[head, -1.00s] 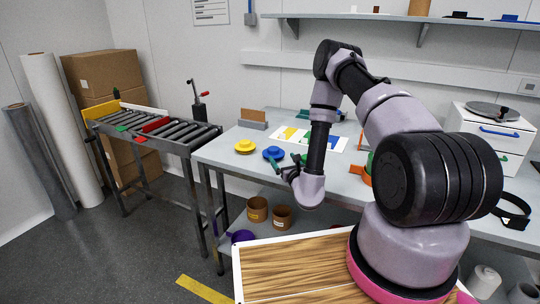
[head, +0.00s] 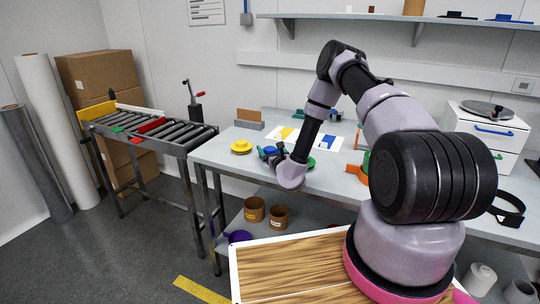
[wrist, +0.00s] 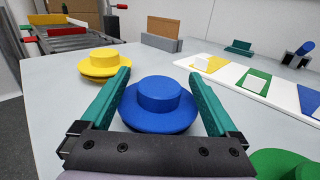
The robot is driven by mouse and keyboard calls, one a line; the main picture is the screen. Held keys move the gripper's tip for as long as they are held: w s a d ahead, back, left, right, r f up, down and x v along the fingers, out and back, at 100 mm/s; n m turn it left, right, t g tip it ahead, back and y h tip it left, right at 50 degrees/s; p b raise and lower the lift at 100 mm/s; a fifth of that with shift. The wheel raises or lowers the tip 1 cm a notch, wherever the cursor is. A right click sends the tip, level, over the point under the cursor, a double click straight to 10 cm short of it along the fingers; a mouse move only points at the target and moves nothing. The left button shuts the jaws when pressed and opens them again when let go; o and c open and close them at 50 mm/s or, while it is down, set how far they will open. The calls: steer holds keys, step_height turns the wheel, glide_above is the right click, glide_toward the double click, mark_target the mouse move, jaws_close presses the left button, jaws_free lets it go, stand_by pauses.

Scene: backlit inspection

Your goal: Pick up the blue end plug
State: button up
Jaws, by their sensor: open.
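The blue end plug (wrist: 158,103) is a round, wide-brimmed piece with a raised cap, lying on the grey table. In the wrist view it sits between the two teal fingers of my gripper (wrist: 160,98), which are open with a finger on either side of it. Whether the fingers touch its brim I cannot tell. In the head view the blue end plug (head: 270,151) is partly hidden by my gripper (head: 273,155), which is low at the table's front left part.
A yellow plug (wrist: 104,64) lies to the left and a green one (wrist: 285,163) close at right. A board with coloured patches (wrist: 255,85) lies behind to the right. A brown upright card in a grey holder (wrist: 160,35) stands at the back. Bare table (wrist: 50,125) shows at left.

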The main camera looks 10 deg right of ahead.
steer(key=c, duration=1.2)
steer(key=shift+r, duration=0.1)
